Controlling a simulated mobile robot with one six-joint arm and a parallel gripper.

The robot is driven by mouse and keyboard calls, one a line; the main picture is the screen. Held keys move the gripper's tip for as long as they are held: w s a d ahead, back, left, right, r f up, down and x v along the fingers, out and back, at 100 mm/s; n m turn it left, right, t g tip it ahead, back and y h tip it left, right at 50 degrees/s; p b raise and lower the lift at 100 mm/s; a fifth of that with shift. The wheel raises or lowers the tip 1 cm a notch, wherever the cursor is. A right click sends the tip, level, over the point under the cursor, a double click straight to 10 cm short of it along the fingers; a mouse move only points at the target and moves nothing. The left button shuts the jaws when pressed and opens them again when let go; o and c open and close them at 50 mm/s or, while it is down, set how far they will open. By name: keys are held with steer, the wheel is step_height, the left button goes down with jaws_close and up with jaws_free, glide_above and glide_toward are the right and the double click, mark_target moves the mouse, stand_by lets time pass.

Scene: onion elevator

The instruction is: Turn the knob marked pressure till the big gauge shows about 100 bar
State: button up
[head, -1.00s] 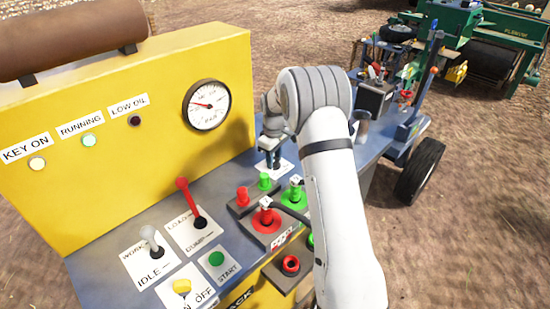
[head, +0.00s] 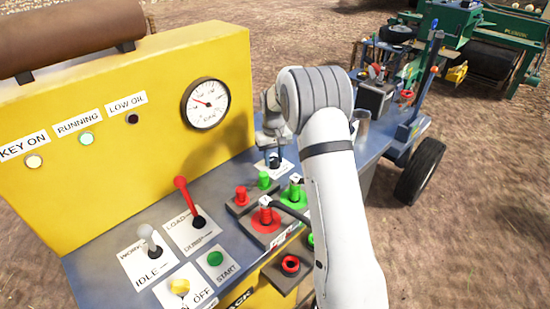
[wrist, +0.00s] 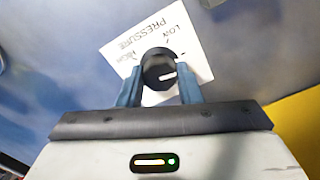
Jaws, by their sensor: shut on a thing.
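The black pressure knob (wrist: 160,68) stands on a white plate (wrist: 122,45) marked PRESSURE, LOW and HIGH. Its white pointer line shows in the wrist view, aimed to the right. My gripper (wrist: 160,88) has its two blue fingers on either side of the knob, shut on it. In the head view my gripper (head: 273,158) is over the same plate, and the fingers mostly hide the knob. The big round gauge (head: 207,104) on the yellow panel has a white face and a needle toward the upper left; its numbers are too small to read.
Red and green hose couplings (head: 266,216) stand just in front of my gripper. A red lever (head: 189,197), a grey lever (head: 148,238) and a green start button (head: 214,258) are to the left. The yellow panel (head: 150,105) rises behind. A cart with tools (head: 385,70) is at the back right.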

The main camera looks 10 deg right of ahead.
mark_target(274, 159)
steer(key=shift+w+r+m, duration=0.15)
steer(key=shift+m, duration=0.65)
steer(key=o, duration=1)
steer(key=shift+c, duration=0.2)
step_height(274, 159, up, 8)
steer(key=shift+f+b, duration=0.25)
steer(key=shift+b, duration=0.05)
